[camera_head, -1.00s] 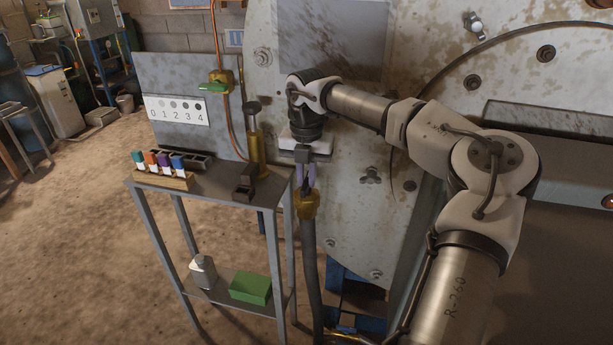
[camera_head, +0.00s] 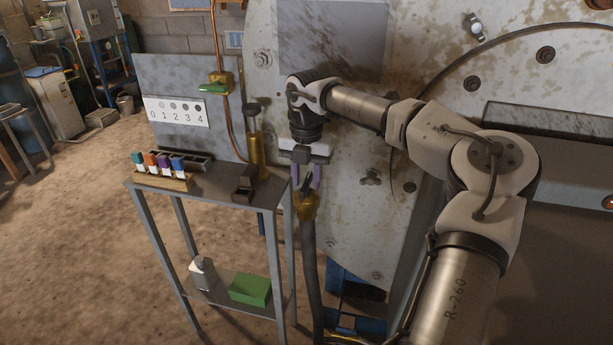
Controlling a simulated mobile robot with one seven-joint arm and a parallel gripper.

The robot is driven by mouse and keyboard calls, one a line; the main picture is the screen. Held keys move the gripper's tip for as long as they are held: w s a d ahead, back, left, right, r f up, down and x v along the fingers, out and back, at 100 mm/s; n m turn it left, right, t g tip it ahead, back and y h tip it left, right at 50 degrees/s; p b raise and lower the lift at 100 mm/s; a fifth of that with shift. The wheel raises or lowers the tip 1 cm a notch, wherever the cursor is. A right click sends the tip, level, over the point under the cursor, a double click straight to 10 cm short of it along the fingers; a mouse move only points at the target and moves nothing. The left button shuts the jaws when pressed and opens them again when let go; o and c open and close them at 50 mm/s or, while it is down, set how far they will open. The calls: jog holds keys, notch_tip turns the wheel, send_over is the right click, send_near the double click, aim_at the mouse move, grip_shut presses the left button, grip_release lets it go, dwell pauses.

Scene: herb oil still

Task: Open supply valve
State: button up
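A brass valve (camera_head: 306,206) sits on top of a thick grey hose in front of the large stained metal panel. A small dark part, perhaps its handle, shows tilted above the brass body. My gripper (camera_head: 307,184) points down right over this valve. Its two purple fingers are spread apart, one on each side of the dark part. I cannot tell whether either finger touches it. Another brass valve with a green lever (camera_head: 212,87) is on a copper line at the back panel, left of my gripper.
A metal stand (camera_head: 210,190) left of my gripper holds a rack of coloured vials (camera_head: 161,170), a dark block and a tall brass-and-glass cylinder (camera_head: 255,145). Its lower shelf bears a green box (camera_head: 250,288) and a bottle (camera_head: 203,274). The floor at left is open.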

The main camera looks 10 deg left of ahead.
aim_at(306, 181)
jog(key=shift+r, duration=0.1)
notch_tip(306, 181, up, 14)
dwell(0.5)
jog(key=shift+f, duration=0.2)
